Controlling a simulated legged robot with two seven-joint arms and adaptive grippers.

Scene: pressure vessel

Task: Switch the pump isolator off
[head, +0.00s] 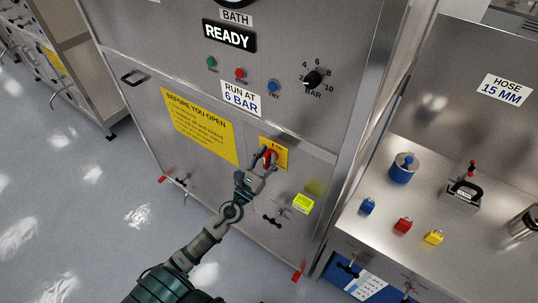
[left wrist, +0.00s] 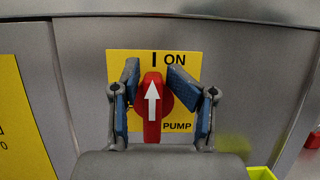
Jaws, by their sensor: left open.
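The pump isolator is a red rotary handle (left wrist: 152,105) on a yellow plate (left wrist: 117,68) on the steel cabinet front. Its white arrow points straight up to "I ON", and "PUMP" is printed below. In the head view the red handle (head: 269,157) is partly covered by my gripper. My left gripper (left wrist: 156,75) is open, with one blue-padded finger on each side of the handle. A gap shows between each finger and the upright handle. In the head view my left gripper (head: 266,156) is at the plate. My right gripper is not in view.
A yellow "BEFORE YOU OPEN" notice (head: 200,125) is left of the isolator. Green, red and blue buttons and a black bar dial (head: 312,79) are above. A steel bench at right holds blue, red (head: 403,225) and yellow padlocks. A yellow-green tag (head: 303,203) is lower right.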

